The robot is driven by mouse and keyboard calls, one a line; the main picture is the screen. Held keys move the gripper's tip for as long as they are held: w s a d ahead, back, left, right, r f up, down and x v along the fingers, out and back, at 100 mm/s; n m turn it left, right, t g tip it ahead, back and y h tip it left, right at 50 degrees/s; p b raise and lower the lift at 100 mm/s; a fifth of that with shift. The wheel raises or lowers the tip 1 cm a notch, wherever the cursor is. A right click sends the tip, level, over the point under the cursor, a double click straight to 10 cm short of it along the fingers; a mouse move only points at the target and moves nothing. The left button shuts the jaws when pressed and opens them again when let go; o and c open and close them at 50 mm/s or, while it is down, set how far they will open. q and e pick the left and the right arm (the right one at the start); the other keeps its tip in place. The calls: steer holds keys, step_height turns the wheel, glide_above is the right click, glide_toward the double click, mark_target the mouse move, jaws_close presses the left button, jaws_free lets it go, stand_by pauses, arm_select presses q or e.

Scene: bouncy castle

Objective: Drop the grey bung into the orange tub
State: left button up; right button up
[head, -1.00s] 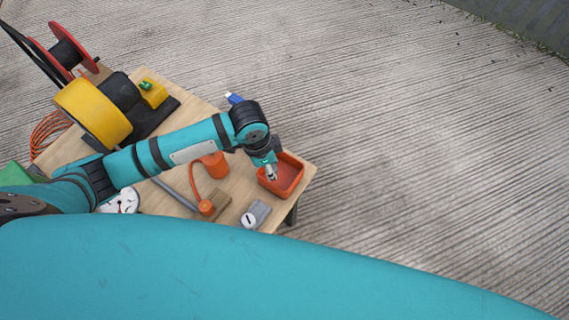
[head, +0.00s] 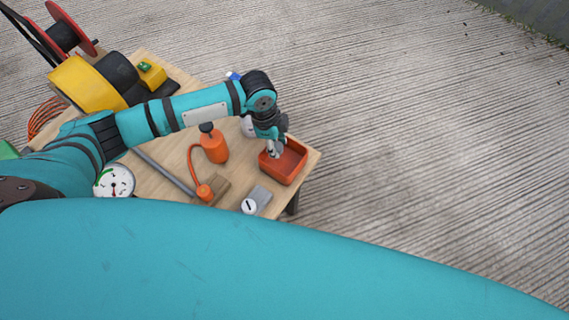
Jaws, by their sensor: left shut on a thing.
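The orange tub (head: 296,170) is an open rectangular container at the right corner of the wooden table. My left gripper (head: 272,151) points down at the tub's left back side, its tips over or just above the rim. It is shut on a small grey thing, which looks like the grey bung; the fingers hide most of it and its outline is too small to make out. My right gripper is not in view.
A white round thing (head: 247,127) shows beside my wrist. Concrete floor lies right of the table.

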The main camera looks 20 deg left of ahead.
arm_select(q)
steer(key=shift+f, duration=0.35)
steer(key=shift+r, duration=0.1)
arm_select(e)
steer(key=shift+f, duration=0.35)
arm_select(q)
steer(key=o, duration=1)
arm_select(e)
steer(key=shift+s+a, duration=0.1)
arm_select(q)
steer(key=shift+r, duration=0.25)
steer(key=r, duration=0.3)
steer(key=a+r, duration=0.1)
steer(key=r, duration=0.7)
steer(key=shift+s+a+r, duration=0.1)
steer(key=shift+a+r, duration=0.1)
steer(key=shift+a, duration=0.2)
steer(key=shift+d+f, duration=0.1)
